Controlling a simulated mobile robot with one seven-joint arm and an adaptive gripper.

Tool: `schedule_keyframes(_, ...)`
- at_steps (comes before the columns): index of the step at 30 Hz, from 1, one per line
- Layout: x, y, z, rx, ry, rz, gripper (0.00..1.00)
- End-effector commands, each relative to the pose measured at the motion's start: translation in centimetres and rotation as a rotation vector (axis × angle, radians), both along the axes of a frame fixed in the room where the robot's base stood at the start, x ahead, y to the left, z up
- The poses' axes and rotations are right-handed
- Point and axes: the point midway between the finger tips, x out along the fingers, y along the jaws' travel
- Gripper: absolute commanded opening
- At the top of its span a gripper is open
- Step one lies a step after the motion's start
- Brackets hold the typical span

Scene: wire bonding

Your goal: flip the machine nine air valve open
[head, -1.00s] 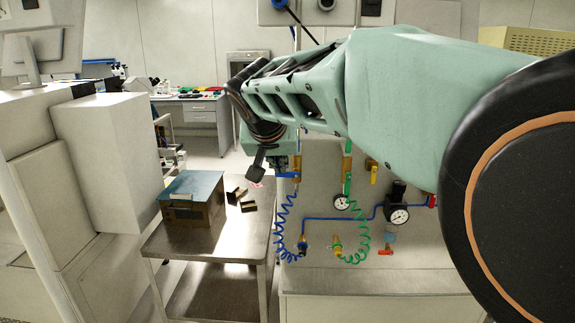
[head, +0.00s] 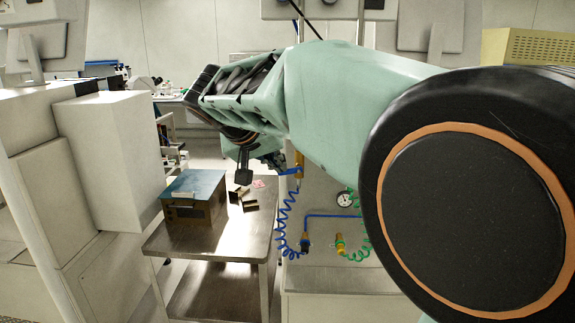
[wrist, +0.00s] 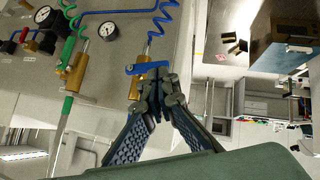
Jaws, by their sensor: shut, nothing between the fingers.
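A brass valve with a blue lever (wrist: 147,68) is on the wall panel in the wrist view. The lever lies crosswise to the brass body (wrist: 134,90). The blue lever also shows in the head view (head: 288,171), just right of my wrist. I cannot read any machine number. My gripper (wrist: 157,80) is shut and empty. Its fingertips are close beside the lever and overlap part of the valve in the wrist view; I cannot tell whether they touch. My arm hides the panel's right part in the head view.
A green-handled valve (wrist: 67,52), a gauge (wrist: 107,31) and a coiled blue hose (wrist: 162,22) are close by on the panel. A metal cart (head: 232,244) with a blue-topped box (head: 194,184) and small dark blocks stands left of the panel.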

Motion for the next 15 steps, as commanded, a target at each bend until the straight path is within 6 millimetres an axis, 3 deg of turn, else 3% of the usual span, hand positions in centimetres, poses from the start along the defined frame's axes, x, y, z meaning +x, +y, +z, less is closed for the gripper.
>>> schedule_keyframes(15,0.0,0.7,-2.6,-0.442,0.017,0.001,0.00)
